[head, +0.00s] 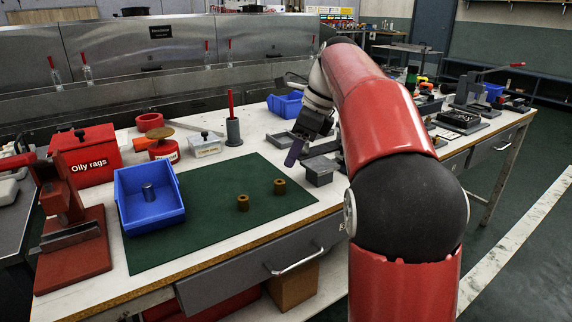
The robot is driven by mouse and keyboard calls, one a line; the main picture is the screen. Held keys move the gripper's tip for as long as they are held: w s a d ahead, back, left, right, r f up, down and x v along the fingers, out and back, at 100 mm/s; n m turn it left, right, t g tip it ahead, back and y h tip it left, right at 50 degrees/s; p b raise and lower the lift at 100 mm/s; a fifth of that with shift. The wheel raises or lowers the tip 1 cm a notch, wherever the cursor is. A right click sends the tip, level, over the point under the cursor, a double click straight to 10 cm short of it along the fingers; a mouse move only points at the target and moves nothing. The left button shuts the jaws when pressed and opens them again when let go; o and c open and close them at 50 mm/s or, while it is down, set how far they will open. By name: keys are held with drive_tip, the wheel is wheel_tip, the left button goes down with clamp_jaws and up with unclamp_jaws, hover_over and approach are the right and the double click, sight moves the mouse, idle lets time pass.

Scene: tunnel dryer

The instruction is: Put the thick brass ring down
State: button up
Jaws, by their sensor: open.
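Two small brass rings stand apart on the green mat (205,240). One brass ring (243,203) is near the mat's middle; the other brass ring (279,187) is a little right of it and farther back. Both show a dark hole on top. At this size I cannot tell surely which is the thick one. My gripper (300,145) is behind and right of both rings, above the mat's far right side, touching neither. It is open, with no ring visible in it. My arm hides part of the bench to its right.
A grey block (319,174) lies near my gripper. A grey post with red rod (233,132) and a red oily rags box (87,157) stand behind. The mat's front is clear.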

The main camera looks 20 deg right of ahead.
drive_tip(key=s+r+n+t, duration=0.1)
drive_tip(key=s+r+n, duration=0.1)
drive_tip(key=s+n, duration=0.5)
drive_tip(key=s+a+f+n+t+h, duration=0.2)
drive_tip(key=s+a+f+n+h, duration=0.1)
drive_tip(key=s+f+n, duration=1.3)
drive_tip(key=s+f+h, duration=0.1)
drive_tip(key=s, duration=0.3)
drive_tip(key=shift+s+t, duration=0.15)
drive_tip(key=shift+t, duration=0.15)
drive_tip(key=shift+o, duration=0.3)
drive_tip(key=shift+a, duration=0.1)
